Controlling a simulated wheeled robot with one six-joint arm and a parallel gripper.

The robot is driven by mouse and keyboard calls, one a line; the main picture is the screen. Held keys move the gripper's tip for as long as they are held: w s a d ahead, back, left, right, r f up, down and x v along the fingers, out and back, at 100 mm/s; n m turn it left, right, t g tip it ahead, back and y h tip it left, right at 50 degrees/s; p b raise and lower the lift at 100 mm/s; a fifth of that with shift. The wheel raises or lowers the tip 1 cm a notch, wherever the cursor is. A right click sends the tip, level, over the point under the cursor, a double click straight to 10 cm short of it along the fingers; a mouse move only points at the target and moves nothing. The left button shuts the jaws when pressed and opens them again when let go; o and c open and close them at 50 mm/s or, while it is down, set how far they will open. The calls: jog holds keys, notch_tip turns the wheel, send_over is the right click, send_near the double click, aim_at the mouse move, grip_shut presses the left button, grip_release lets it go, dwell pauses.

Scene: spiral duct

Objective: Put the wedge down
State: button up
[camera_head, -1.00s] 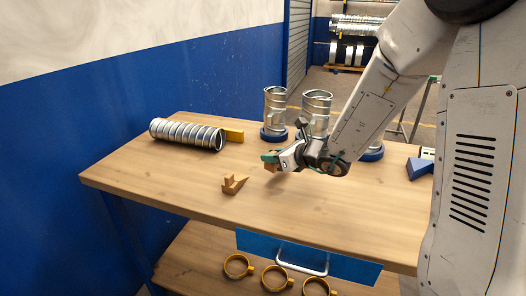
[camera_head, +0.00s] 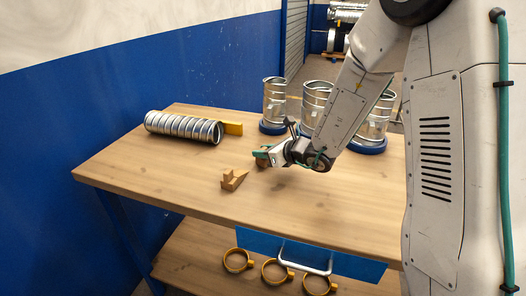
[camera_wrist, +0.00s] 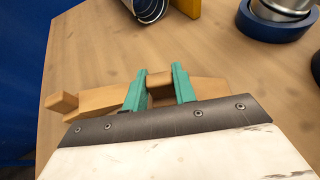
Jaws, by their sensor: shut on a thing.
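My gripper (camera_head: 262,155) is over the workbench (camera_head: 160,175), its green fingers shut on a wooden wedge. In the wrist view the held wedge (camera_wrist: 208,90) shows between and beyond the green fingertips (camera_wrist: 160,84). In the head view my gripper mostly hides it. I cannot tell whether it touches the bench top. A second wooden wedge (camera_head: 233,180) lies on the bench in front and to the left of my gripper. It also shows in the wrist view (camera_wrist: 96,102), left of the fingers.
A ribbed spiral duct (camera_head: 184,126) lies at the back left beside a yellow block (camera_head: 232,128). Several metal duct pieces (camera_head: 274,100) stand on blue bases behind my gripper. Yellow rings (camera_head: 238,261) lie on the lower shelf. The left front of the bench is clear.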

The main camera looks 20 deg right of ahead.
jog(key=shift+f, duration=0.15)
jog(key=o, duration=1)
jog(key=shift+c, duration=0.2)
jog(key=shift+o, duration=0.3)
jog(key=shift+a, duration=0.1)
